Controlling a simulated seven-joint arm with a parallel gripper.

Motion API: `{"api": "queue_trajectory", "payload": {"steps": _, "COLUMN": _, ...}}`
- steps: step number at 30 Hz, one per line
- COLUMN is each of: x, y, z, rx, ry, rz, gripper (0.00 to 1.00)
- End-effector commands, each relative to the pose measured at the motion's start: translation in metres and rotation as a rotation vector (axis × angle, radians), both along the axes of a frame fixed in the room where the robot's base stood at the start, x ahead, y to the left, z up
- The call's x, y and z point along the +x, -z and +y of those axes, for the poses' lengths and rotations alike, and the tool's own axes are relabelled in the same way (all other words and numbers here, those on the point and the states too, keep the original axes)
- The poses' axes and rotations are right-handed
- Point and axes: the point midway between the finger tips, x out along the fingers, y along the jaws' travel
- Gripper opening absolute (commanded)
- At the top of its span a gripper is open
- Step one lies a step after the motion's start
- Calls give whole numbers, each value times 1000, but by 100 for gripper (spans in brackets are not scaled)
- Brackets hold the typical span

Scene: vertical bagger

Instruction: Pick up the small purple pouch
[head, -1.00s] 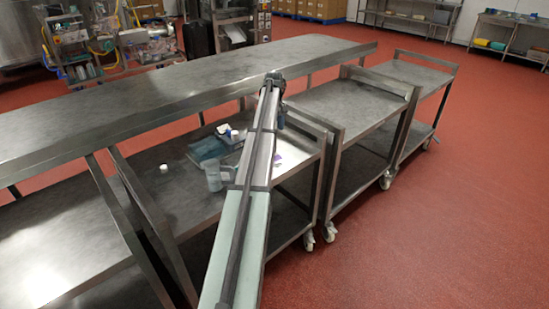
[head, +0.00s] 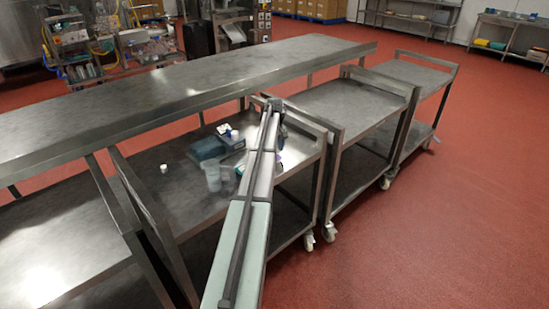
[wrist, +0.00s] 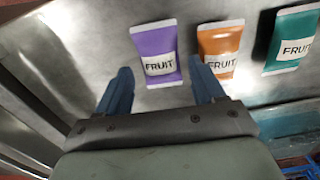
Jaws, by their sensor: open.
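The small purple pouch (wrist: 155,40), with a white FRUIT label, lies on the metal cart top in the wrist view. My gripper (wrist: 160,66) is open, with blue fingers. In that picture the pouch's lower, labelled end shows between the two fingertips and its upper end reaches beyond them. The fingers hold nothing, and the height gap to the pouch cannot be told. In the head view my arm reaches over the cart and largely hides the gripper and the pouch.
An orange pouch (wrist: 220,42) lies close right of the purple one, near my right finger. A teal pouch (wrist: 293,35) lies farther right.

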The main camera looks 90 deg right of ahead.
Motion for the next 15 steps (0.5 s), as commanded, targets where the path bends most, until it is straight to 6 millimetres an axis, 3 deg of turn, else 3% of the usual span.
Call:
{"api": "queue_trajectory", "payload": {"steps": 6, "x": -1, "y": 27, "z": 1, "rx": 1, "ry": 0, "rz": 0, "gripper": 68}}
{"api": "queue_trajectory", "payload": {"steps": 14, "x": -1, "y": 29, "z": 1, "rx": 0, "ry": 0, "rz": 0, "gripper": 68}}
{"api": "queue_trajectory", "payload": {"steps": 15, "x": -1, "y": 29, "z": 1, "rx": 0, "ry": 0, "rz": 0, "gripper": 64}}
